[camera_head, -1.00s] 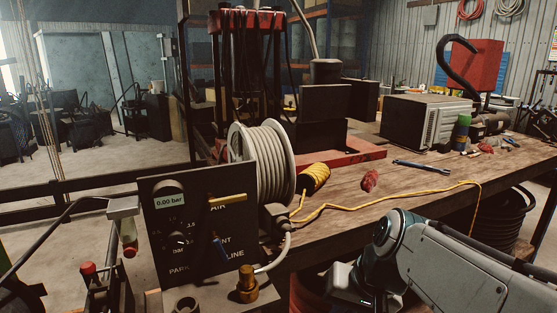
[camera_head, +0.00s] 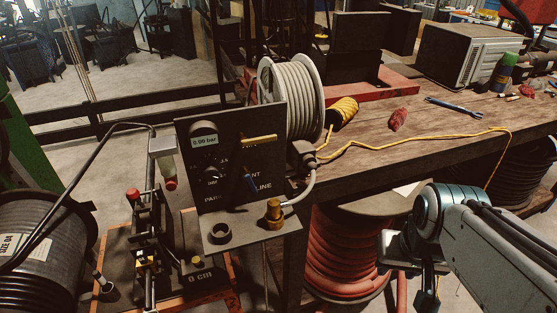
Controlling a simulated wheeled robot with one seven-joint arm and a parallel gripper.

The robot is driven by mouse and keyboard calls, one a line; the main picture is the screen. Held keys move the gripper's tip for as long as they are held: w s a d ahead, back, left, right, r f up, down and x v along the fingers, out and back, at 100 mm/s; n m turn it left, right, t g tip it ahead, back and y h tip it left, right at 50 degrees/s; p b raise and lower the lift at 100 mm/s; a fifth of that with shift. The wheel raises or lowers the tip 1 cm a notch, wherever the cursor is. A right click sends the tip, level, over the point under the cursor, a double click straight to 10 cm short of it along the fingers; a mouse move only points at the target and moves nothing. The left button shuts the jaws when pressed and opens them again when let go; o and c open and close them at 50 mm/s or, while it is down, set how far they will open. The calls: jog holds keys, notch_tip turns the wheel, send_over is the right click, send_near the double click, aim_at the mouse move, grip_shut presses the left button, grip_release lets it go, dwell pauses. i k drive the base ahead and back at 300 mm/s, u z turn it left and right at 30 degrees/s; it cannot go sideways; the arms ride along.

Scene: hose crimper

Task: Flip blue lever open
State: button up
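The blue lever (camera_head: 250,183) is on the dark control panel (camera_head: 195,160), below a yellow lever (camera_head: 260,139). The blue lever is small and slants steeply down to the right, while the yellow one lies nearly level. A pressure display on the panel reads 0.00 bar. My arm comes in from the right edge. My gripper (camera_head: 426,296) is low at the right, well apart from the panel, and is partly cut by the bottom edge. Its fingers are dark and too unclear to tell whether they are open.
A pale hose reel (camera_head: 291,98) stands behind the panel on the wooden workbench (camera_head: 375,165). A brass fitting (camera_head: 274,212) sits on the panel's front ledge. A red hose coil (camera_head: 345,255) is under the bench. A black hose drum (camera_head: 40,245) stands at the left.

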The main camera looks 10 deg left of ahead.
aim_at(246, 175)
jog(key=z, duration=1.45)
jog(key=k, duration=1.05)
jog(key=u, duration=1.25)
jog(key=i, duration=0.5)
jog(key=u, duration=0.05)
